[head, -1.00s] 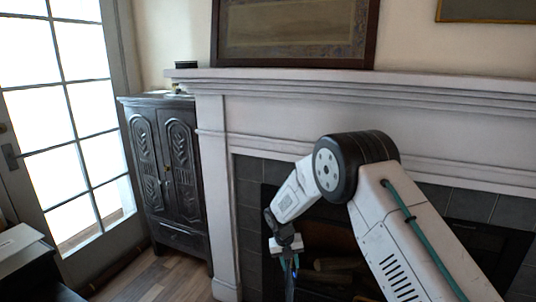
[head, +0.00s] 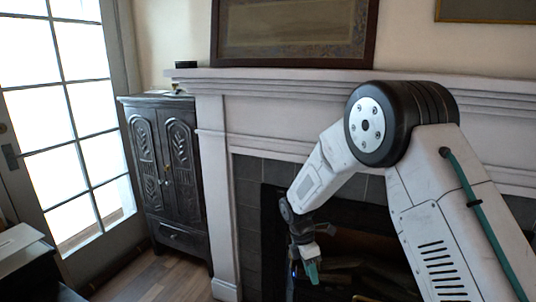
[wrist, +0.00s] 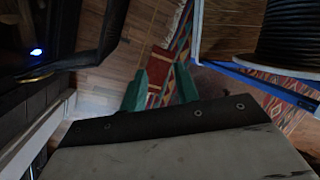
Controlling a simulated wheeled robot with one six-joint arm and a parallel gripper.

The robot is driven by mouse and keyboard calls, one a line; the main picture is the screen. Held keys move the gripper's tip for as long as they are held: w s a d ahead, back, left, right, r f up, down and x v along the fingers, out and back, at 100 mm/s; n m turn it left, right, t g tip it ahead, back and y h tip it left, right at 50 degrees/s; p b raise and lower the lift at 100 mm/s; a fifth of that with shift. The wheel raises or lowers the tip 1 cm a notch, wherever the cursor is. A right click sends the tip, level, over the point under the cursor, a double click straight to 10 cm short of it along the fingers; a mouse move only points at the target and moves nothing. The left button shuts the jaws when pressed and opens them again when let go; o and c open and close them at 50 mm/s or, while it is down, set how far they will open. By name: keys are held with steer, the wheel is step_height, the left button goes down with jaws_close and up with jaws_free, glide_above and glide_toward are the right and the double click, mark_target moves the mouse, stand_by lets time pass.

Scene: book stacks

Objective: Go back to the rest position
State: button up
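My gripper (head: 303,270) hangs low in front of the fireplace in the head view, pointing down, with one green finger showing clearly. In the wrist view my gripper (wrist: 160,88) shows two green fingers set apart, with a bare gap between them. Nothing is held; wooden floor and patterned rug (wrist: 181,45) show beyond the fingers. My white arm is bent at its black elbow, in front of the mantel.
The white fireplace surround (head: 221,190) and its mantel (head: 300,82) stand behind my arm. A dark carved cabinet (head: 168,170) stands left of it, beside a glazed door (head: 80,130). Some wooden floor (head: 165,280) is clear at lower left.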

steer(key=s+d+r+m+y, duration=0.1)
steer(key=s+d+r+m, duration=0.3)
steer(key=s+r+m, duration=0.4)
steer(key=s+d+r+m, duration=0.3)
steer(key=s+r+m, duration=0.15)
steer(key=r, duration=0.45)
steer(key=s+d+r+m+t, duration=0.1)
steer(key=s+d+r+m, duration=0.1)
steer(key=s+r, duration=0.2)
steer(key=s+d+r+m+t+y, duration=0.1)
steer(key=s+d+r+m, duration=0.1)
steer(key=s, duration=0.9)
steer(key=s+d+r+m+t, duration=0.2)
steer(key=s+d+r+m, duration=0.1)
steer(key=s, duration=0.4)
step_height(320, 180, up, 3)
steer(key=shift+s+f+m+y, duration=0.2)
steer(key=shift+s+m+y, duration=0.1)
steer(key=shift+m, duration=0.25)
